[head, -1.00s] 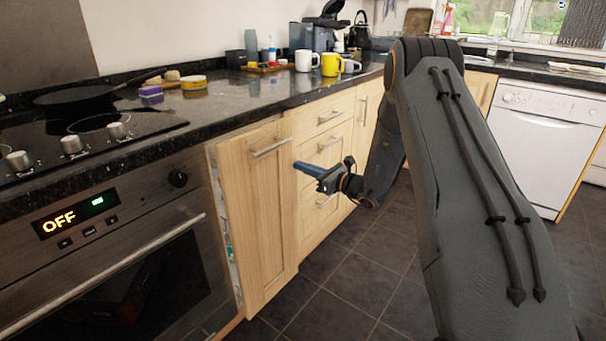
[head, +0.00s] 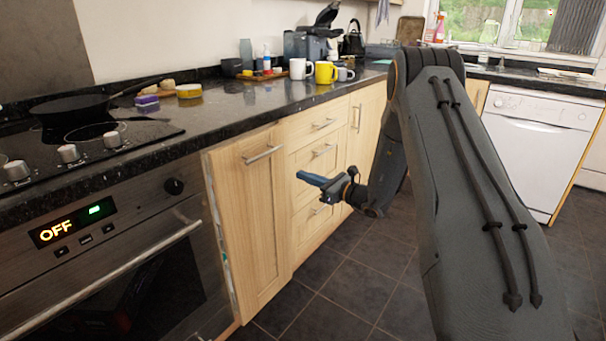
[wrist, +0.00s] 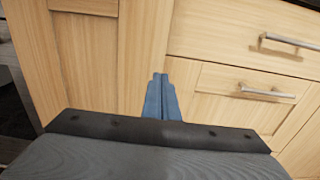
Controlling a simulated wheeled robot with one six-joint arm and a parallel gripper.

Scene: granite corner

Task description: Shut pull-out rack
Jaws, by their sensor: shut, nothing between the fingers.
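The pull-out rack (head: 250,215) has a light wood front with a metal bar handle (head: 262,154). It stands a little out from the cabinet line beside the oven, with a narrow gap and some contents showing along its left edge. My gripper (head: 304,177) is in front of the rack's right edge and the neighbouring drawers, its fingers pointing left. The blue fingers also show in the wrist view (wrist: 160,92), closed together and empty, pointing at wood fronts. I cannot tell whether they touch the rack front.
The oven (head: 110,270) is left of the rack. Drawers (head: 318,160) stand to its right. A granite worktop (head: 230,115) runs above, with a pan (head: 75,104), mugs (head: 326,72) and a sponge (head: 147,101). The dark tiled floor (head: 350,285) is clear. A white dishwasher (head: 535,150) is at the right.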

